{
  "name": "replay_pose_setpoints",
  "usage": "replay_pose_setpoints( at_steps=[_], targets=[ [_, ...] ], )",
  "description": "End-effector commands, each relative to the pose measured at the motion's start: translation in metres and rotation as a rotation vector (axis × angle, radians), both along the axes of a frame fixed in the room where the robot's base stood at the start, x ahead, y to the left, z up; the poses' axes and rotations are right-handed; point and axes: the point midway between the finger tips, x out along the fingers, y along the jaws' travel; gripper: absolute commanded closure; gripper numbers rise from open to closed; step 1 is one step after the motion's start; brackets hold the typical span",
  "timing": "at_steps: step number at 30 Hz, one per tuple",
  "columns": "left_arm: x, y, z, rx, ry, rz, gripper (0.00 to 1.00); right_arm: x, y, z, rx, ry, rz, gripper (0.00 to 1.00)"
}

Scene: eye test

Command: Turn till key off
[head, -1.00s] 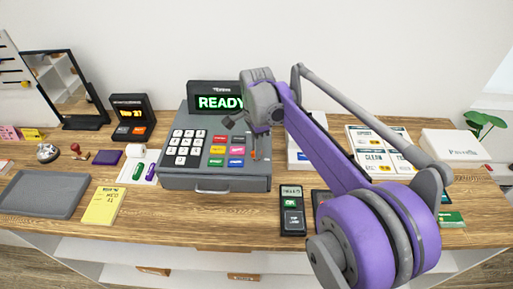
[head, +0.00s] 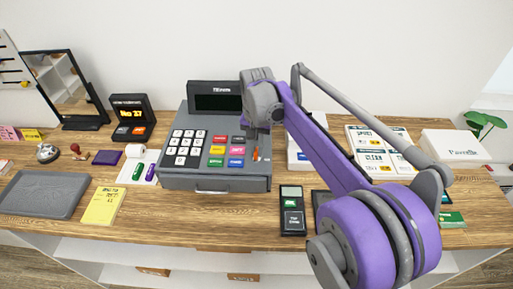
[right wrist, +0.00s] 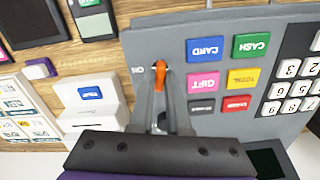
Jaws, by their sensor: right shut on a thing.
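The grey till (head: 215,185) stands mid-counter in the head view, its display (head: 215,102) dark. Its orange key (head: 255,155) is on the right side of the top panel, beside the coloured buttons. In the right wrist view the key (right wrist: 160,72) sits between the fingertips of my right gripper (right wrist: 160,84), which is shut on it. An "ON" mark (right wrist: 138,70) is printed beside the key. In the head view my right gripper is mostly hidden behind its own wrist, just above the key. My left gripper is not in view.
A card terminal (head: 292,212) stands right of the till. A white box (right wrist: 90,95) is close beside the till's key side. A yellow pad (head: 103,206), a grey tray (head: 42,193) and a small number display (head: 131,118) are to the left.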

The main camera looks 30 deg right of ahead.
Motion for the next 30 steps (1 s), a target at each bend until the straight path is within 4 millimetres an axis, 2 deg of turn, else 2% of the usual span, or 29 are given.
replay_pose_setpoints(
  at_steps=[12,28,29,30],
  targets=[
    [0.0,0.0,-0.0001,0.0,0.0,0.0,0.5,0.0003,-0.0003,0.0006,-0.001,-0.001,0.171,1.0],
    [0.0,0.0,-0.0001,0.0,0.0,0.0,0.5,0.0003,-0.0003,0.0007,-0.001,-0.001,0.189,1.0],
    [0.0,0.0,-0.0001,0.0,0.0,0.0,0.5,0.0003,-0.0003,0.0007,-0.001,-0.001,0.189,0.8],
    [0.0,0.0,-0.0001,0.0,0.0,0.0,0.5,0.0003,-0.0003,0.0006,-0.001,-0.001,0.189,0.73]
  ],
)
